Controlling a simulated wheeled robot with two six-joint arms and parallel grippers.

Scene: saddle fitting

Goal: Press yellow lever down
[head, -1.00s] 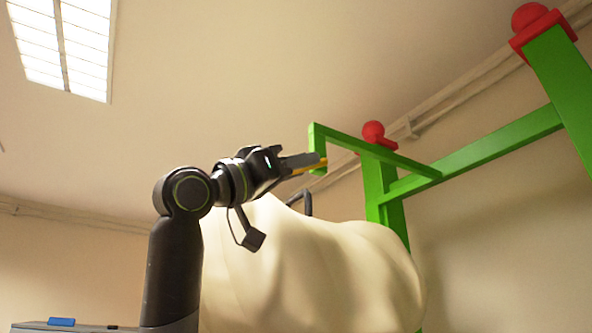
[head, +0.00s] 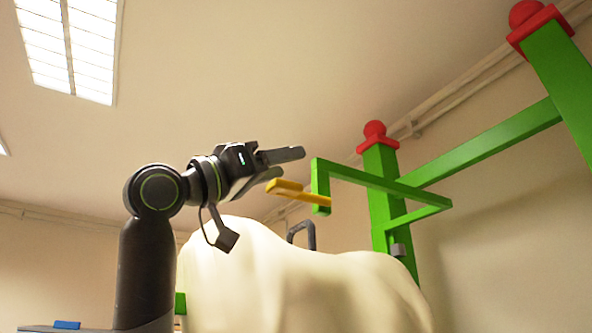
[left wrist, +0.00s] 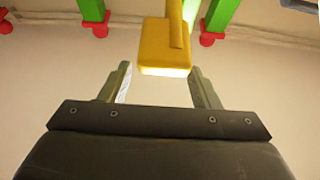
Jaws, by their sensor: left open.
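The yellow lever (head: 298,192) sticks out to the left from the end of the green bracket (head: 320,187) in the head view, its free end slightly higher. My left gripper (head: 293,162) is open and empty, just up and left of the lever in that view. In the left wrist view, the lever (left wrist: 163,42) comes down from the top, its broad end in line with the gap between my open fingers (left wrist: 160,67). It lies beyond the fingertips, and I see no contact. My right gripper is out of view.
A large pale rounded body (head: 290,285) with a dark handle (head: 302,234) stands below the bracket. Green posts (head: 381,185) with red ball tops and a green beam (head: 480,145) stand on the right. The air above and left of my gripper is clear.

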